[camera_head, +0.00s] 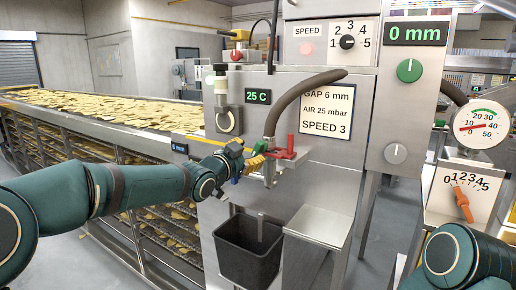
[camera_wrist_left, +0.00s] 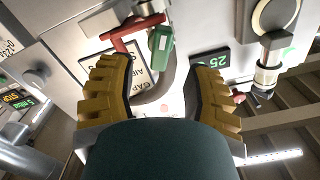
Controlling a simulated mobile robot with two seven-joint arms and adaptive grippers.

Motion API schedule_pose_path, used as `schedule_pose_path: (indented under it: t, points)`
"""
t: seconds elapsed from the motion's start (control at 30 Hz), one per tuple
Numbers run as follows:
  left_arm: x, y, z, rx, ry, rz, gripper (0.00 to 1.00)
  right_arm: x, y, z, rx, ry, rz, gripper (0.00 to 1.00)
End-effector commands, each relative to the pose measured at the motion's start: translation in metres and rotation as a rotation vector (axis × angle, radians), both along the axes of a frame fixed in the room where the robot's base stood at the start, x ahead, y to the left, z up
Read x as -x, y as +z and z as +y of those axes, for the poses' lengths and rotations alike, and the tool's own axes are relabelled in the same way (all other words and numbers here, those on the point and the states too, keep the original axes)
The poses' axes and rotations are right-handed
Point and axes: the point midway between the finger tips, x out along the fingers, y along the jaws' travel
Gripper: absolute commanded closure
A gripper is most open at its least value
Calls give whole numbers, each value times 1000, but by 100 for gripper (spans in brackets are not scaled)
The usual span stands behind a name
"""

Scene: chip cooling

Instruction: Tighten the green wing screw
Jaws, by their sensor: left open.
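The green wing screw (camera_wrist_left: 161,42) shows in the left wrist view beside a red T-shaped handle (camera_wrist_left: 134,34), beyond my fingertips. My left gripper (camera_wrist_left: 158,75) has its two yellow ribbed fingers spread wide, with nothing between their pads. In the head view my left gripper (camera_head: 257,157) is at the front of the machine, just left of the red handle (camera_head: 283,153).
A conveyor of chips (camera_head: 110,106) runs along the left. The panel reads 0 mm (camera_head: 417,33).

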Motion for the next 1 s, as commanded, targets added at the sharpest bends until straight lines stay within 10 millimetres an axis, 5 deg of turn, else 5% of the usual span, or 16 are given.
schedule_pose_path:
  t: [0.3, 0.77, 0.9, 1.0]
  points:
    - [-39, 1, -22, 1, 0, 0, 50, -2, 6, 0, 1, -3, -5, 53]
    - [-46, 0, -26, 1, 0, 0, 50, -2, 7, 0, 2, -4, -6, 53]
    - [-46, 0, -26, 1, 0, 0, 100, -2, 7, 0, 2, -4, -6, 53]
    - [-46, 0, -26, 1, 0, 0, 100, -2, 7, 0, 2, -4, -6, 53]
